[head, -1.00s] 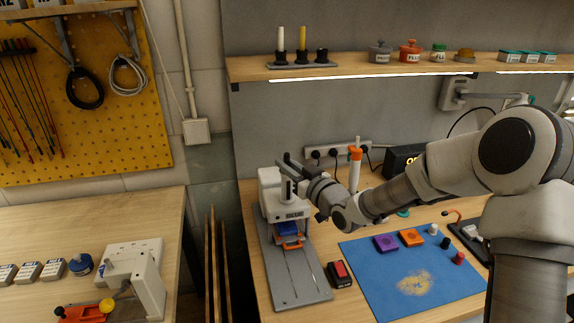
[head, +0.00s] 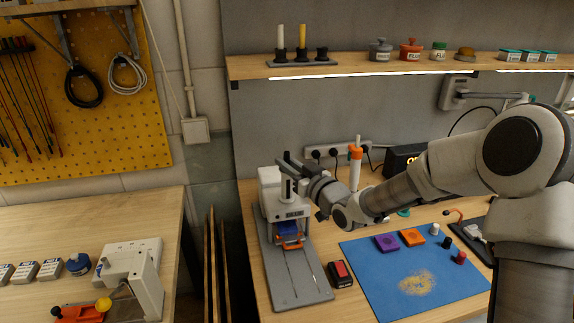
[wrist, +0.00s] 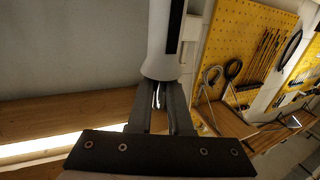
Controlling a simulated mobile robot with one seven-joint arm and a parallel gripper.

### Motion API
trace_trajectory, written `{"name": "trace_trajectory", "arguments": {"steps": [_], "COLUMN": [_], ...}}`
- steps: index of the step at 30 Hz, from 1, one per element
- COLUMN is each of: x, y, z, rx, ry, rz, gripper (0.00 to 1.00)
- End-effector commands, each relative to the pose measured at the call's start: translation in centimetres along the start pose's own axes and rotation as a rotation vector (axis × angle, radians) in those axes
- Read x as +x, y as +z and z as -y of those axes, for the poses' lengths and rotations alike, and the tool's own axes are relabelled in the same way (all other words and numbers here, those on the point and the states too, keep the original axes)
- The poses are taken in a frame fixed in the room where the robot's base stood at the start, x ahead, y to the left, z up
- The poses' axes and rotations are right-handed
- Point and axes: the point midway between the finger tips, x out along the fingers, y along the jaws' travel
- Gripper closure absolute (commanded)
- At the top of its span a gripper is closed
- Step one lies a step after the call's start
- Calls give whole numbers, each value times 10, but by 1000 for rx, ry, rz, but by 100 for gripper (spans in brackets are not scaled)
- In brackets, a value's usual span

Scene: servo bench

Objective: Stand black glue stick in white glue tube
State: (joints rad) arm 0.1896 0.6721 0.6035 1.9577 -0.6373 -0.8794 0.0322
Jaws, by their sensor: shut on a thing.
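My gripper (head: 287,164) is at the top of the white press on the bench, its fingers pointing left. A white upright piece (head: 281,37) stands in a black base on the shelf rack. Whether this is the white glue tube is unclear.
The white press (head: 271,190) stands on a grey base plate. A white cylinder with an orange collar (head: 356,153) stands behind my arm. The blue mat (head: 365,270) holds purple and orange blocks and small spools. The shelf (head: 380,68) runs above the bench.

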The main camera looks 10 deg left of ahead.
Motion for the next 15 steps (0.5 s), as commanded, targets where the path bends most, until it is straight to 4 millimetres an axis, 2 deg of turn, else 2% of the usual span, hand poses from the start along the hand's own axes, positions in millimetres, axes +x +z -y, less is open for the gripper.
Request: {"name": "trace_trajectory", "arguments": {"steps": [3,4,9,10,15], "x": [0,0,0,0,0], "y": [0,0,0,0,0], "z": [0,0,0,0,0], "rx": [0,0,0,0,0], "ry": [0,0,0,0,0], "rz": [0,0,0,0,0], "gripper": [100,81,50,48,48]}}
